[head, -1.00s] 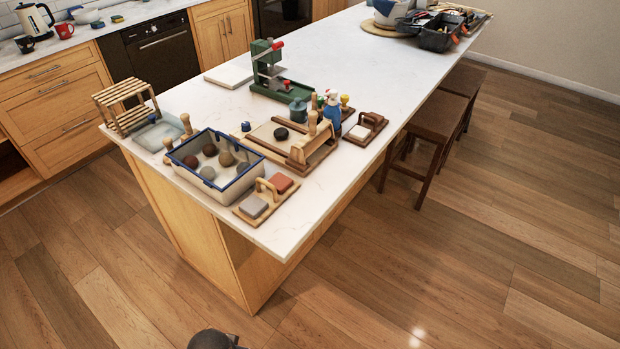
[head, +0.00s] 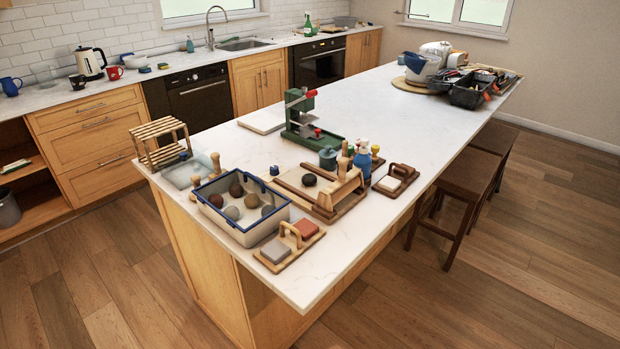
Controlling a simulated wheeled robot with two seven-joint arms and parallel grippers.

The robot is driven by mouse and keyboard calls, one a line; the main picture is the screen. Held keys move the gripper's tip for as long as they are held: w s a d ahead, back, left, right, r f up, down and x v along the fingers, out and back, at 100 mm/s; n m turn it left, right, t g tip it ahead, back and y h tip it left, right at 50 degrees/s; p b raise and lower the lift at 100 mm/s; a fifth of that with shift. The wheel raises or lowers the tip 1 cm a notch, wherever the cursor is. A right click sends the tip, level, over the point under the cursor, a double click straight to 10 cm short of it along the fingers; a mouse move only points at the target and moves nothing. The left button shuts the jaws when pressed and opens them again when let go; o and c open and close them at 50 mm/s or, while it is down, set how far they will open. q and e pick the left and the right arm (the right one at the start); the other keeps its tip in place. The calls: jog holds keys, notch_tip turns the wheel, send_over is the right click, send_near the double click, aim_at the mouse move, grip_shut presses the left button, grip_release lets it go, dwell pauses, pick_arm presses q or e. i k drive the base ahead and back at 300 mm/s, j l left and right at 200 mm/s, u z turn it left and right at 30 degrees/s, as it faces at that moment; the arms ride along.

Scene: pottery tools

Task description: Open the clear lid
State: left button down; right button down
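A pale storage box (head: 265,229) with a blue rim stands near the close left corner of the island counter. Several brown and grey clay balls (head: 236,189) show inside it through the top. A clear lid (head: 252,202) seems to lie over the box within the blue rim, but it is so transparent that its exact position is hard to tell. Blue latch-like parts show at the box's near left and far right edges. Neither of my grippers is in view.
A wooden tool board (head: 289,247) stands close in front of the box. A wooden rack (head: 160,142), a wooden slab roller (head: 325,195) and a green press (head: 300,115) are nearby. Two stools (head: 462,188) stand at the right side. The floor before the counter is clear.

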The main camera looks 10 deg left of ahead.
aim_at(246, 174)
jog(key=l+u, duration=0.2)
jog(key=l, duration=0.3)
jog(key=k+l+u, duration=0.1)
jog(key=l+u, duration=0.15)
jog(key=l, duration=0.25)
jog(key=k+l+u, duration=0.2)
jog(key=l, duration=0.3)
jog(key=i, duration=0.1)
